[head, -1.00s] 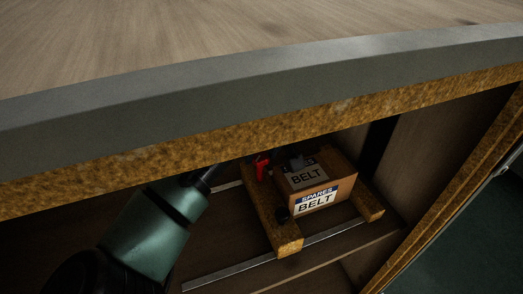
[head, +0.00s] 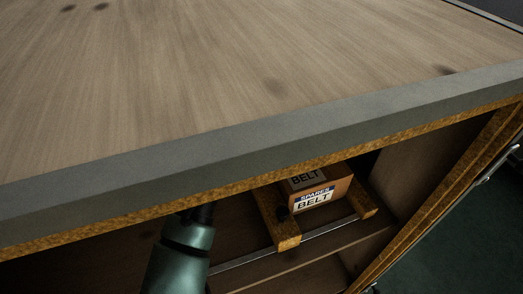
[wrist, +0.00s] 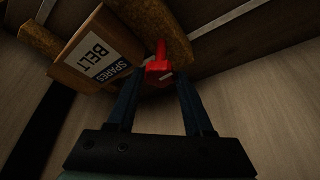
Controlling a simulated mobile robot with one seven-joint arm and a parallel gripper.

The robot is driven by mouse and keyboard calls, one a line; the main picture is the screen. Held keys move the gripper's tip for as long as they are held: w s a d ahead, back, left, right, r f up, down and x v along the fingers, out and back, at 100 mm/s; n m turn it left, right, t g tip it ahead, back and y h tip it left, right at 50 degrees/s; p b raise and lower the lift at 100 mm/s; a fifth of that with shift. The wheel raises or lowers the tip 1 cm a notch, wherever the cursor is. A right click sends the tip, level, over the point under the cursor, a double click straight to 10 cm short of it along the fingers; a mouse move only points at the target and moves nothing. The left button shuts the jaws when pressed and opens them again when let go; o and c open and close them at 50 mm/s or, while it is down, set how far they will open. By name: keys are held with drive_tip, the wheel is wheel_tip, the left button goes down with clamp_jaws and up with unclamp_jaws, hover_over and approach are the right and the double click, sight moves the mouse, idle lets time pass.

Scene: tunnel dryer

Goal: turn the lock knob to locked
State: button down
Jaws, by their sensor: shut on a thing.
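In the wrist view a red knob (wrist: 159,66) with a pale mark on it sits by a rough brown wooden bar (wrist: 165,30). My gripper (wrist: 157,80) reaches to it with its two dark fingers, one on each side, and is shut on it. The fingertips are dim, so the exact contact is hard to see.
A box labelled SPARES BELT (head: 318,193) sits between brown bars (head: 278,225) on the shelf; it is close left of the knob in the wrist view (wrist: 97,55). The thick worktop (head: 250,110) overhangs my arm. A metal strip (head: 300,243) runs along the shelf.

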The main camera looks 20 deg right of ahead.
drive_tip(key=shift+m, duration=0.5)
drive_tip(key=shift+c, duration=1.5)
unclamp_jaws()
drive_tip(key=s+a+r+b, duration=0.2)
drive_tip(key=s+a+r, duration=0.2)
drive_tip(key=s+a, duration=0.5)
drive_tip(key=shift+s+a+r, duration=0.25)
drive_tip(key=shift+s+a, duration=0.1)
drive_tip(key=shift+a, duration=0.15)
